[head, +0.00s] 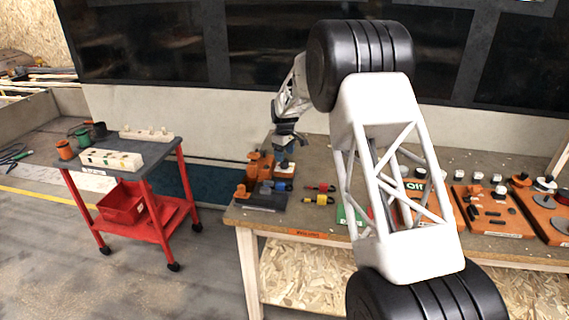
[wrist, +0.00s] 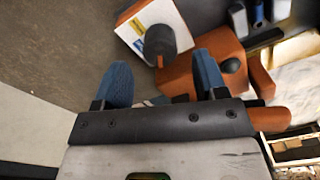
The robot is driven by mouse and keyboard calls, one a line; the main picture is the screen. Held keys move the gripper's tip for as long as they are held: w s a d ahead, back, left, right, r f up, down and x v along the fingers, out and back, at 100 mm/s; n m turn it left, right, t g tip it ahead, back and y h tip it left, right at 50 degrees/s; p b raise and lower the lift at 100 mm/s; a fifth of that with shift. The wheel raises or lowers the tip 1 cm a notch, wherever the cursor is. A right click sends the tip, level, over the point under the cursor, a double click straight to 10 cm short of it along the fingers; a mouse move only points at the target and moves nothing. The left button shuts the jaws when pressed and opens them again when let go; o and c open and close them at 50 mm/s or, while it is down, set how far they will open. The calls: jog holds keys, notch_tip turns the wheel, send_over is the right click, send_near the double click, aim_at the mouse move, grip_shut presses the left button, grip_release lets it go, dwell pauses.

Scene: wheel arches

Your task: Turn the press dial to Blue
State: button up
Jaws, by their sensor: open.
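What looks like the press dial, a dark grey round knob (wrist: 160,42) on a white square plate (wrist: 182,27) with a small yellow mark and a blue mark, is at the top centre of the wrist view. My gripper (wrist: 162,78) is open, its two blue fingers apart, with the knob ahead of the gap between them. Nothing is between the fingers. In the head view my gripper (head: 285,150) points down over the orange press parts (head: 258,168) at the bench's left end. Which mark the knob points to cannot be told.
An orange block (wrist: 212,75) with a black knob sits close by the right finger. On the bench (head: 300,215) lie yellow and red padlock-like pieces (head: 318,199) and orange boards (head: 490,212) farther right. A red cart (head: 150,228) stands left, across a floor gap.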

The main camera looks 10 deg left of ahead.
aim_at(285, 164)
jog(key=shift+f, duration=2.25)
jog(key=c, duration=0.9)
jog(key=shift+m, duration=0.5)
jog(key=m, duration=1.1)
jog(key=shift+r, duration=0.1)
